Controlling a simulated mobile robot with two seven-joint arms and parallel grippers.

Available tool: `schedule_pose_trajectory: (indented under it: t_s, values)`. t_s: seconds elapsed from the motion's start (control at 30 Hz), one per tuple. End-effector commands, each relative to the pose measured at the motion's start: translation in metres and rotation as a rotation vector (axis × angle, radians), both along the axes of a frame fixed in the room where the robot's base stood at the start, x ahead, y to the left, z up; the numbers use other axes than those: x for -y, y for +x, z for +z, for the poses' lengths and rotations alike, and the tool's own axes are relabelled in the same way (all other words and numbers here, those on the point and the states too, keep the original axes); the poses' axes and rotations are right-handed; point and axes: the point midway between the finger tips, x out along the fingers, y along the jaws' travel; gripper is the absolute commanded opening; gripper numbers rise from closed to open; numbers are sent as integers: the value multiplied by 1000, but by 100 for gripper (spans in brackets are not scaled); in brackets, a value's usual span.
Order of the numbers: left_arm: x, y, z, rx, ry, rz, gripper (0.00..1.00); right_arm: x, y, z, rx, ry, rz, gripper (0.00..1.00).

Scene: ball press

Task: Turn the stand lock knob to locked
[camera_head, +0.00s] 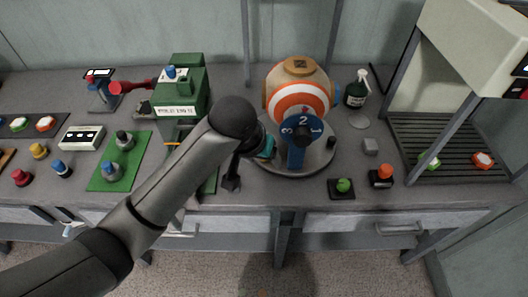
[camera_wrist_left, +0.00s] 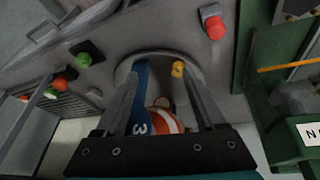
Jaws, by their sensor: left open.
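The ball stand is a round grey plate (camera_head: 322,158) under an orange and white ball (camera_head: 299,101), with a blue numbered piece (camera_head: 296,152) in front. In the left wrist view, a small yellow knob (camera_wrist_left: 178,68) sits on the stand's plate, close to the right finger; I cannot read its lock setting. I cannot make out that knob in the head view. My left gripper (camera_head: 270,148) is at the stand's left side. In the wrist view its fingers (camera_wrist_left: 165,78) are apart, with the blue piece and ball seen between them. My right gripper is out of view.
A green machine (camera_head: 181,105) stands left of the stand. Green (camera_head: 343,186) and orange (camera_head: 383,173) buttons stand to the right. A red button (camera_wrist_left: 214,28) shows in the wrist view. A dark bottle (camera_head: 356,92) stands behind. Clear counter lies along the front edge.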

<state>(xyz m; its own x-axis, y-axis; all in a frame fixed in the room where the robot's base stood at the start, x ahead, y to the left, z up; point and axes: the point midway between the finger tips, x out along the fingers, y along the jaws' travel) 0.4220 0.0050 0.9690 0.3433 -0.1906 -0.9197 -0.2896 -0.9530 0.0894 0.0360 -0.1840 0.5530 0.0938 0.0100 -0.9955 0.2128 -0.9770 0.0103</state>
Motion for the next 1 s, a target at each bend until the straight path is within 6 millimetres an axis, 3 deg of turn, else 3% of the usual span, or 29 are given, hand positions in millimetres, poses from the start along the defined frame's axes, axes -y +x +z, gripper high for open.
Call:
schedule_pose_trajectory:
  t_s: [0.03, 0.2, 0.47, 0.63, 1.0]
  values:
    - [-1, 14, 8, 10, 23, 10, 72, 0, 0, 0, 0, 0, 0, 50]
    - [-6, 39, 24, 18, 68, 51, 72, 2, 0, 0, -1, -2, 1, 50]
    - [-9, 50, 28, 19, 89, 73, 72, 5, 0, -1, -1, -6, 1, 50]
    - [-7, 57, 9, 18, 89, 74, 72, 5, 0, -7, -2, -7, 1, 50]
    - [-1, 82, -52, 20, 89, 73, 72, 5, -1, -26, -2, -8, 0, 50]
